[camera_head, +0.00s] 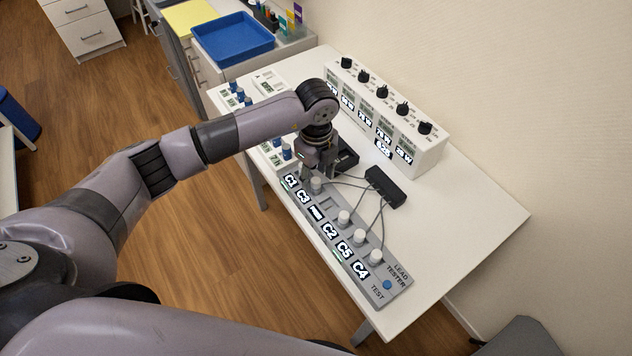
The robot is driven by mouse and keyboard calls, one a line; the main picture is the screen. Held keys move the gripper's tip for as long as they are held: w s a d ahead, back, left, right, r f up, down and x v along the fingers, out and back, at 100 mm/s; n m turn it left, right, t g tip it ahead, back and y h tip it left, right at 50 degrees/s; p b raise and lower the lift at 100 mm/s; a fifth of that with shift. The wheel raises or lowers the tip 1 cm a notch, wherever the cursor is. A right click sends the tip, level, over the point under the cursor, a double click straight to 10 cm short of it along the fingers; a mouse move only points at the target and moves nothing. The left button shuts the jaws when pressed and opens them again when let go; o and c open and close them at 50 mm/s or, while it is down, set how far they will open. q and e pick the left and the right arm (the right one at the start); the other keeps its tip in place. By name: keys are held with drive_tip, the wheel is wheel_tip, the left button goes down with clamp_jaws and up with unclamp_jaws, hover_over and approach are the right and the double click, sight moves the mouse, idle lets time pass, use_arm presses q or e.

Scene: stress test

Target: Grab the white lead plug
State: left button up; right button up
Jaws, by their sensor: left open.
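Several white lead plugs stand upright on the grey lead tester panel (327,229), which lies on the white table. One white plug (316,185) is at the panel's far end, by the C1 and C3 labels. Others are a middle plug (344,218), a plug beside C5 (359,238) and one near C4 (376,257). Dark leads run from plugs to a black block (385,187). My left gripper (314,171) is open and points down just above the far-end plug. Its fingers are small and partly hidden, and I cannot tell whether they touch the plug. My right gripper is out of view.
A white box with black knobs (387,115) stands along the wall side of the table. A dark tray (346,155) sits just behind my left gripper. Devices with blue knobs (241,95) stand on the table's left. The table's near right (470,215) is clear.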

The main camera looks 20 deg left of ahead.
sight(316, 180)
use_arm(q)
drive_tip(key=shift+w+f, duration=0.1)
drive_tip(key=shift+f, duration=1.45)
drive_tip(key=shift+c, duration=0.3)
clamp_jaws()
